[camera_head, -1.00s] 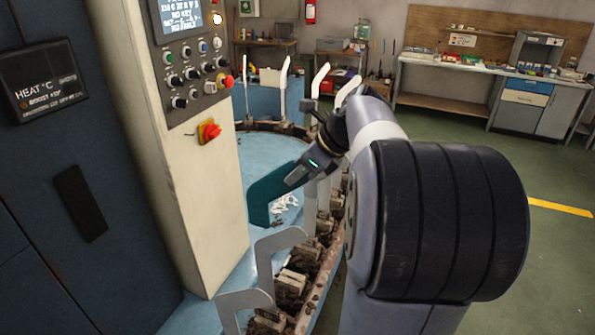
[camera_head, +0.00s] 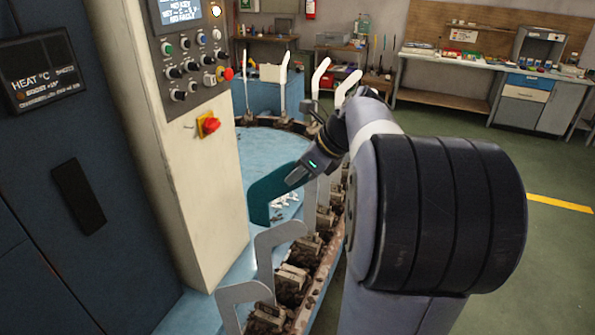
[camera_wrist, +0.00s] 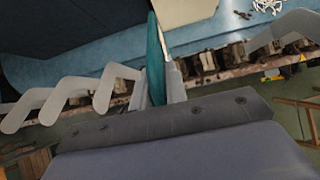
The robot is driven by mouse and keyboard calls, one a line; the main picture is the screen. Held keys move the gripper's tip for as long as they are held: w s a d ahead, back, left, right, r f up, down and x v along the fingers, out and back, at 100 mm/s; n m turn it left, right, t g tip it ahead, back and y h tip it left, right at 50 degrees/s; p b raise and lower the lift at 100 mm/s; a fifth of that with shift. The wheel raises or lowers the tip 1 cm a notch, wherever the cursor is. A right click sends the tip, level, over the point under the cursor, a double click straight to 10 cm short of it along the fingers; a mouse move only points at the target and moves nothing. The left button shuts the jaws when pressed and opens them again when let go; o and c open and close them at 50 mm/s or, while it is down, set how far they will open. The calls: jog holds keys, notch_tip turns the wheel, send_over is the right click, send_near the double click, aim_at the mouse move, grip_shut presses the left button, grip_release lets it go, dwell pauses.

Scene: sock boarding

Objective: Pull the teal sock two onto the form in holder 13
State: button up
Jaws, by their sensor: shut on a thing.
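The teal sock (camera_head: 272,193) hangs from my gripper (camera_head: 297,176) over the light blue machine bed, its foot pointing down and left. In the wrist view the sock (camera_wrist: 155,62) is seen edge-on between the fingers of my gripper (camera_wrist: 160,84), which are shut on it. A pale strip runs right along it; I cannot tell whether that is a form or a finger. Grey forms stand in a row of holders; one form (camera_head: 264,252) is nearest in front of the sock, with another form (camera_head: 232,300) closer still. I cannot read which holder is 13.
A tall control cabinet (camera_head: 200,170) with knobs and a red switch stands close left of the sock. White forms (camera_head: 319,78) stand at the ring's far side. Small white pieces (camera_head: 287,200) lie on the bed. Open green floor (camera_head: 470,135) lies right.

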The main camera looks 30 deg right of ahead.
aim_at(298, 227)
jog(key=shift+f+b, duration=4.25)
jog(key=shift+f, duration=4)
jog(key=o, duration=0.8)
jog(key=shift+o, duration=0.2)
jog(key=shift+r, duration=0.1)
jog(key=v, duration=1)
jog(key=shift+s+d+r, duration=0.2)
jog(key=shift+r, duration=0.05)
